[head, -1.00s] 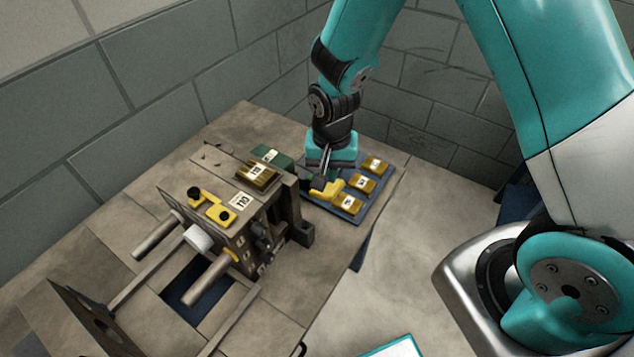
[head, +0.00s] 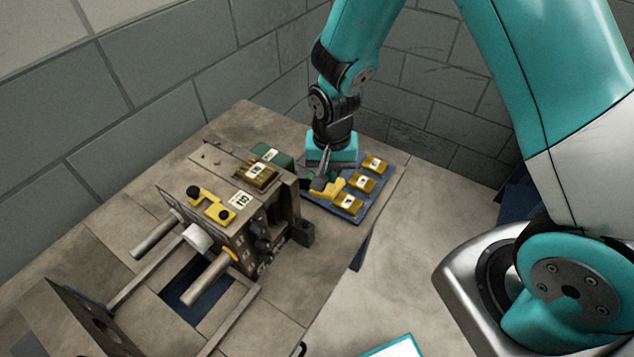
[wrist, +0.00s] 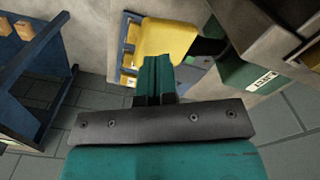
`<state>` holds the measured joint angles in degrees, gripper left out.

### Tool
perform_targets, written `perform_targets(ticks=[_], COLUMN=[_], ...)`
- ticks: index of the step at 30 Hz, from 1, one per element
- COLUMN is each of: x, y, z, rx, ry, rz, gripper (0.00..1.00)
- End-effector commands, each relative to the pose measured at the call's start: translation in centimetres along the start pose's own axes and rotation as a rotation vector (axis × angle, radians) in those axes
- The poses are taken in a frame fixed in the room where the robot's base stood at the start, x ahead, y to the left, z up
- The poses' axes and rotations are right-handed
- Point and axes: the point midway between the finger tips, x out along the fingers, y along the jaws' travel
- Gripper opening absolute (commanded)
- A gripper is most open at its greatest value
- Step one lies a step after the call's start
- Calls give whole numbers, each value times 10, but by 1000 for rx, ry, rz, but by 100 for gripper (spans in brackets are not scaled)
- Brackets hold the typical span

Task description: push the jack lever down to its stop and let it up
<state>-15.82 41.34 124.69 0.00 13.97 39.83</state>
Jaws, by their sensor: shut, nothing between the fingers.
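The jack lever seems to be the yellow piece (head: 331,187) with a dark part beside it, right of the mould block (head: 228,232). In the wrist view its broad yellow face (wrist: 168,38) lies just beyond my fingertips. My gripper (head: 322,178) is above the lever, pointing down, shut and empty. Its teal fingers (wrist: 154,72) lie side by side in the wrist view, overlapping the near edge of the yellow face. I cannot tell whether they touch it. The lever's lower part is hidden.
A blue tray (head: 350,213) with several brass labelled blocks lies right of the lever. A green labelled box (head: 270,154) and a brass labelled block (head: 256,173) sit left of my gripper. A dark blue rack (wrist: 38,95) shows at left in the wrist view.

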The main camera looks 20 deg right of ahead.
Motion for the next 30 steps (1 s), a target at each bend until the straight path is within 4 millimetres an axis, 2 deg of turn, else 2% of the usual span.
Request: perform_targets(ticks=[30], x=[64], y=[2], z=[1], rx=[0], ry=[2], rz=[-2], gripper=[0])
